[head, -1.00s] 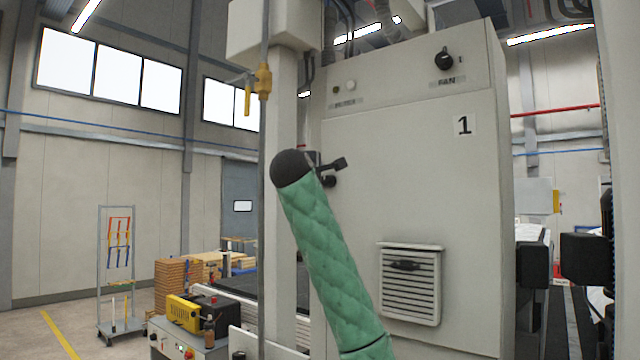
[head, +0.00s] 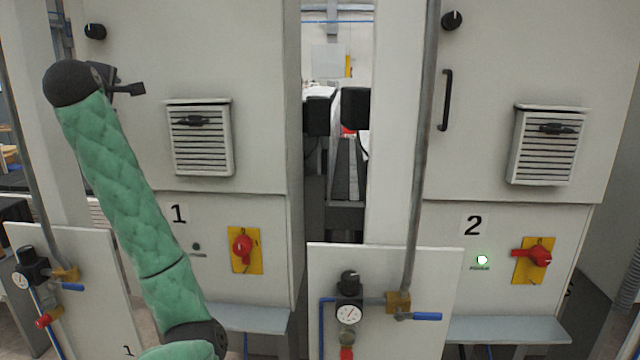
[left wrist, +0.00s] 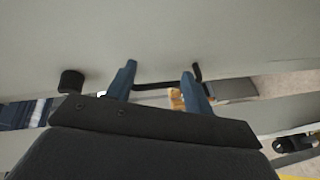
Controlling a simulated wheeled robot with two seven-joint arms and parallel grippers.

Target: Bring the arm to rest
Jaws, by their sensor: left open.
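My left arm in its green quilted sleeve rises at the left of the head view. Its dark left gripper (head: 125,88) is at the raised end, in front of the upper door of cabinet 1 (head: 255,60). In the left wrist view the gripper (left wrist: 158,88) has two blue fingers wide apart with nothing held between them. A pale grey surface fills the space beyond the fingers, with a dark bar handle (left wrist: 155,86) behind them. Whether the fingers touch it cannot be told. My right gripper is not in view.
Cabinet 1 has a red switch (head: 243,250) with its handle upright and an unlit lamp (head: 196,246). A white panel with a gauge (head: 348,314) stands in front.

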